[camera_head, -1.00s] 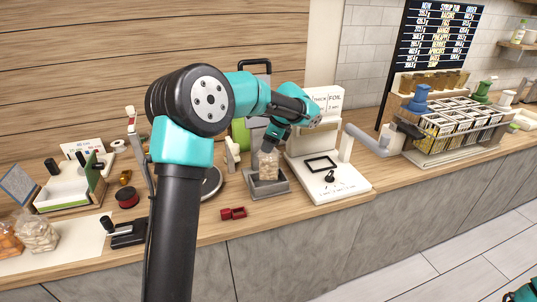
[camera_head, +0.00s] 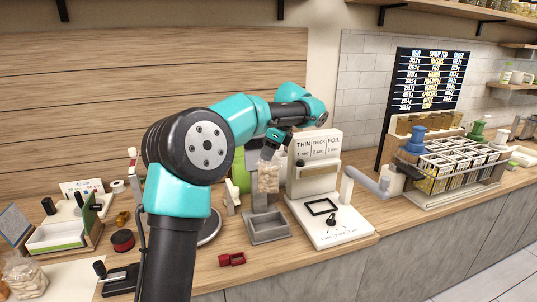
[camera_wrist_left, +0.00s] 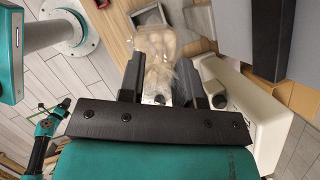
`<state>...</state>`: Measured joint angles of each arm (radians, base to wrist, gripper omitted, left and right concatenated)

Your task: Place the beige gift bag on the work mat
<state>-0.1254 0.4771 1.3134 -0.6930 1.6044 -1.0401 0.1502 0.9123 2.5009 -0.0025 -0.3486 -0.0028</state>
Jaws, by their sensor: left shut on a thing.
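A clear bag with beige contents (camera_head: 268,179), taken as the beige gift bag, hangs upright from my left gripper (camera_head: 271,152), which is shut on its top. It is above the small grey tray (camera_head: 269,236) and its base looks clear of the tray. In the wrist view the bag (camera_wrist_left: 155,57) sits between the fingers (camera_wrist_left: 160,85). The pale work mat (camera_head: 70,280) is at the lower left of the head view, partly cut off. My right gripper is not in the head view; an arm at the wrist view's left edge is too small to read.
Another filled bag (camera_head: 24,279) is at the mat's left. A black tool (camera_head: 118,279), red piece (camera_head: 232,259) and dark round tin (camera_head: 123,240) lie between mat and tray. A white sealer (camera_head: 335,225) stands right of the tray; a wire rack (camera_head: 455,180) is farther right.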

